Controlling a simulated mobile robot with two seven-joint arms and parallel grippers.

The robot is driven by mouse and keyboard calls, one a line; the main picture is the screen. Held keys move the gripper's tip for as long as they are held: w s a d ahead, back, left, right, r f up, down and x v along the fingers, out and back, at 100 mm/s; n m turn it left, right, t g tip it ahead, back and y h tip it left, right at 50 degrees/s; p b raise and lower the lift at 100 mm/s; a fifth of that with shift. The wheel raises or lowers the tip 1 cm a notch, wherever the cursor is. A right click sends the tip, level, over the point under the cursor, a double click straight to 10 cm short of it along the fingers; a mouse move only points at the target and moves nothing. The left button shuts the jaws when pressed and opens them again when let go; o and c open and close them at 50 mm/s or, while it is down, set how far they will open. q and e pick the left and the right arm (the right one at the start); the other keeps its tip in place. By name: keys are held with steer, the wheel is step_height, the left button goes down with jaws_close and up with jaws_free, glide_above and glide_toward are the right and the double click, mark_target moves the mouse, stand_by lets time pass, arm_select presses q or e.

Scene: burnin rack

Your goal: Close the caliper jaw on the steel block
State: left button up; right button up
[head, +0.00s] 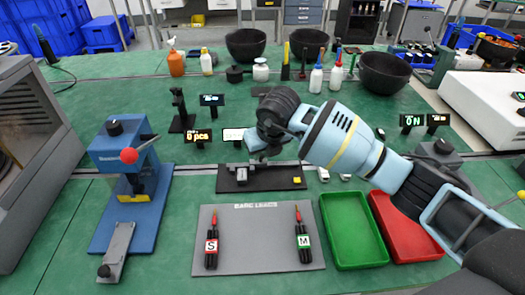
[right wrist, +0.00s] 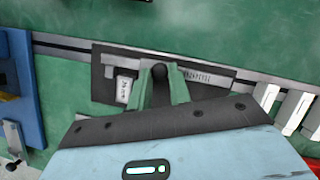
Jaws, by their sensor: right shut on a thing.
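The caliper fixture is a dark base plate (head: 285,183) on the green bench, at the middle of the head view. It also shows in the right wrist view (right wrist: 108,57). A grey caliper scale with markings (right wrist: 205,74) runs along it. A small pale block with a label, apparently the steel block (right wrist: 124,88), sits left of my fingers. My right gripper (right wrist: 162,80) is shut on a dark round knob (right wrist: 160,70), apparently the sliding jaw's. In the head view my right gripper (head: 258,153) hides part of the caliper. I cannot tell whether jaw and block touch. My left gripper is out of view.
A grey board with red-and-black leads (head: 265,250) lies in front, with a green tray (head: 352,254) and a red tray (head: 420,246) to its right. A blue lever press (head: 125,160) stands left. Small displays (head: 198,136) stand behind. Bowls and bottles are farther back.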

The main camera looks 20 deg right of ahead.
steer(key=shift+w+a+r, duration=0.1)
steer(key=shift+w+a, duration=0.1)
steer(key=shift+a, duration=0.6)
steer(key=o, duration=0.7)
steer(key=shift+o, duration=0.2)
steer(key=v, duration=0.7)
steer(key=shift+r+p, duration=0.35)
steer(key=shift+p, duration=0.05)
steer(key=shift+s+f, duration=0.1)
steer(key=shift+s, duration=0.05)
